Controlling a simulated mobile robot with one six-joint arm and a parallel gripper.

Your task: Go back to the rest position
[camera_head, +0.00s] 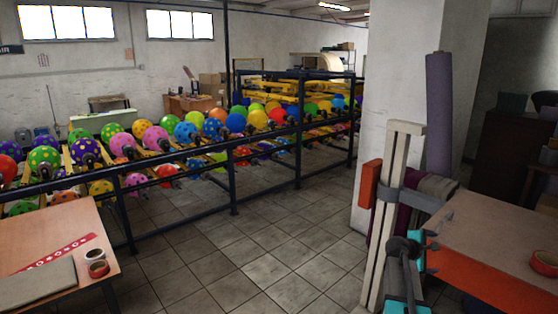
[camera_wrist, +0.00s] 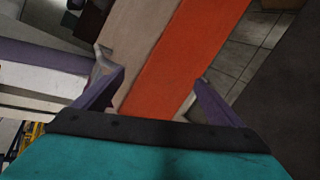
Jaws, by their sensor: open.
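My gripper (camera_wrist: 160,78) shows in the wrist view as two purple-grey fingers spread wide apart on a teal body. It is open and nothing is held between the fingers. The orange edge (camera_wrist: 190,50) of a wooden table lies behind the gap between them. In the head view my gripper (camera_head: 436,240) is at the right, close to the left end of the brown table (camera_head: 500,232) with the orange front. Whether the fingers touch the table cannot be told.
A tape roll (camera_head: 544,262) lies on the right table. Another table (camera_head: 40,232) at the left holds a cardboard sheet (camera_head: 38,284) and tape rolls (camera_head: 97,262). A dark-railed rack (camera_head: 233,190) of colourful balloons crosses the back. The tiled floor (camera_head: 260,250) between is clear. A white pillar (camera_head: 400,70) stands behind my arm.

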